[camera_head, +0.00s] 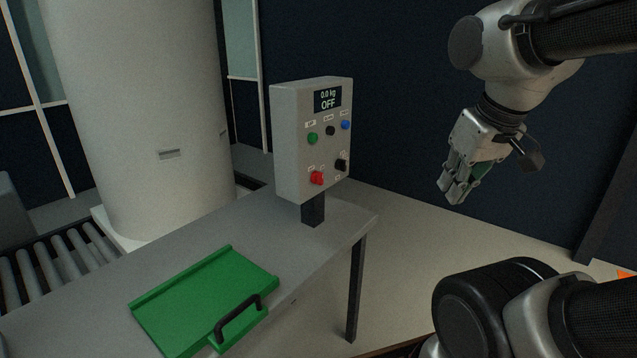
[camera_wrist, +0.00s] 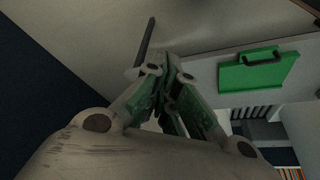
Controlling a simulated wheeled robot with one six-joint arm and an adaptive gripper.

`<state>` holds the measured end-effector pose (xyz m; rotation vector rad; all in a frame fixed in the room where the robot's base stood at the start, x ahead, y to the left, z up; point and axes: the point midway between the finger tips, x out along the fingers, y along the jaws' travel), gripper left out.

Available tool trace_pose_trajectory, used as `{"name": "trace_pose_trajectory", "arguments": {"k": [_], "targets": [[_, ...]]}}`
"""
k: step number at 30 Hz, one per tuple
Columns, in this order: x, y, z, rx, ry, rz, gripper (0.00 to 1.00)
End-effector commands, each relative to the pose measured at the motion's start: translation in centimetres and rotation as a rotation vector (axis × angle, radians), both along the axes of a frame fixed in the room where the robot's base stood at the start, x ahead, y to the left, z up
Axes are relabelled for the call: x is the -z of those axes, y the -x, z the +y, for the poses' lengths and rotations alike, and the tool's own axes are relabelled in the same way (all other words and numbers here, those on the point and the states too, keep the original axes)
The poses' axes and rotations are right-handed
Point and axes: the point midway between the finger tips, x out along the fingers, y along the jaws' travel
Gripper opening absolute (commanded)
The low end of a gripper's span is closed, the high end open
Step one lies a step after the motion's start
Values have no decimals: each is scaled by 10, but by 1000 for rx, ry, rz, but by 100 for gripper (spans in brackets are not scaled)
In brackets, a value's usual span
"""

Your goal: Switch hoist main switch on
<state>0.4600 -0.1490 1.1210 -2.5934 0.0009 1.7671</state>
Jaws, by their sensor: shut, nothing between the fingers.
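A grey control box (camera_head: 312,140) stands on a short dark post at the far right corner of the table. Its display (camera_head: 327,99) reads "0.0 kg OFF". Below are a green button (camera_head: 313,138), a black one (camera_head: 330,130) and a blue one (camera_head: 346,125). Lower down are a red knob (camera_head: 317,177) and a black knob (camera_head: 341,165); their labels are too small to read. My gripper (camera_head: 453,196) is shut and empty, pointing down in the air right of the box and apart from it. In the wrist view its fingers (camera_wrist: 168,62) are together; the box does not show there.
A green tray (camera_head: 200,300) with a black handle lies on the grey table (camera_head: 95,300). A large pale cylinder (camera_head: 145,110) stands behind the table, with a roller conveyor (camera_head: 60,265) at left. Open floor lies right of the table, past its dark leg (camera_head: 355,290).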

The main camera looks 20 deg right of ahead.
Motion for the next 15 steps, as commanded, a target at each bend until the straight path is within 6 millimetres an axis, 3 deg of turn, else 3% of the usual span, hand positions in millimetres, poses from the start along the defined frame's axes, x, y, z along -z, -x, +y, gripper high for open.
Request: {"name": "trace_pose_trajectory", "arguments": {"k": [4, 7, 11, 15], "targets": [[4, -5, -1, -80, 50, 55, 0], [11, -16, -4, -264, 162, 172, 0], [21, -45, -6, -664, 383, 416, 0], [30, -91, 3, -1166, 634, 730, 0]]}}
